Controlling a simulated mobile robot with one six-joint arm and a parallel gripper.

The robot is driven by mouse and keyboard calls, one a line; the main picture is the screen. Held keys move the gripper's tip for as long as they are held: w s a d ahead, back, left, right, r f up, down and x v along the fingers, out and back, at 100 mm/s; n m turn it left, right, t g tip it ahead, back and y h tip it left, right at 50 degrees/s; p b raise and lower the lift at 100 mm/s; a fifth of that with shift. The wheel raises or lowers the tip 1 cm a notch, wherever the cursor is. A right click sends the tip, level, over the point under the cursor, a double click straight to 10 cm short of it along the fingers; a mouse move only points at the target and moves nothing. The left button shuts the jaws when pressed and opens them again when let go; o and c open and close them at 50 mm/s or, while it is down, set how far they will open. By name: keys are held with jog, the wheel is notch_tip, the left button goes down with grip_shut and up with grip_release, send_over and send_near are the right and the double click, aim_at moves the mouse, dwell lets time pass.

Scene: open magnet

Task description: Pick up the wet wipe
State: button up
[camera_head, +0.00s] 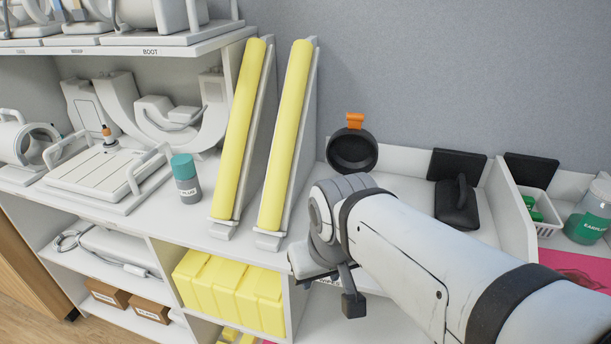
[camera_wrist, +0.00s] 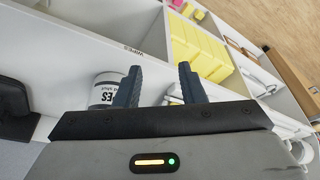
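A white container (camera_wrist: 104,92) with dark lettering, of which I can read "ES", shows in the wrist view. It looks like the wet wipe container. It is just left of the left finger and partly hidden by that finger and the gripper body. My gripper (camera_wrist: 158,88) is open, its two dark fingers apart, with nothing visible between them. In the head view my gripper (camera_head: 328,284) is by the front edge of the shelf unit. I do not see the container there; my arm covers part of the shelf.
A grey bottle with a teal cap (camera_head: 187,180) stands left of two yellow slanted pads (camera_head: 290,140). A black ring with an orange clip (camera_head: 352,148) is behind my arm. Yellow boxes (camera_head: 228,288) fill the compartment below. A green bottle (camera_head: 590,212) stands far right.

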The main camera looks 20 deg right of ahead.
jog(key=shift+w+a, duration=0.2)
jog(key=shift+a, duration=0.25)
jog(key=shift+o, duration=0.4)
jog(key=shift+d, duration=0.25)
jog(key=shift+o, duration=0.7)
jog(key=shift+w+d+r, duration=0.1)
jog(key=shift+d+r, duration=0.05)
jog(key=shift+d, duration=0.1)
jog(key=o, duration=0.4)
jog(key=w+d+r+m, duration=0.1)
jog(key=w, duration=0.1)
jog(key=w+d+r+m, duration=0.1)
jog(key=w, duration=0.2)
jog(key=w+d+r+m+h, duration=0.1)
jog(key=w+d, duration=0.1)
jog(key=shift+w+r, duration=0.2)
jog(key=shift+w, duration=0.2)
jog(key=w+d+r+m+h, duration=0.1)
jog(key=w+d+r+m, duration=0.15)
jog(key=w+d, duration=0.55)
jog(key=shift+m+t, duration=0.3)
jog(key=shift+m, duration=0.05)
jog(key=shift+w+p+x, duration=0.1)
jog(key=shift+p+x, duration=0.5)
jog(key=shift+x, duration=1.4)
jog(key=shift+w+p+x, duration=0.15)
jog(key=shift+p+x, duration=0.45)
jog(key=shift+x, duration=1.4)
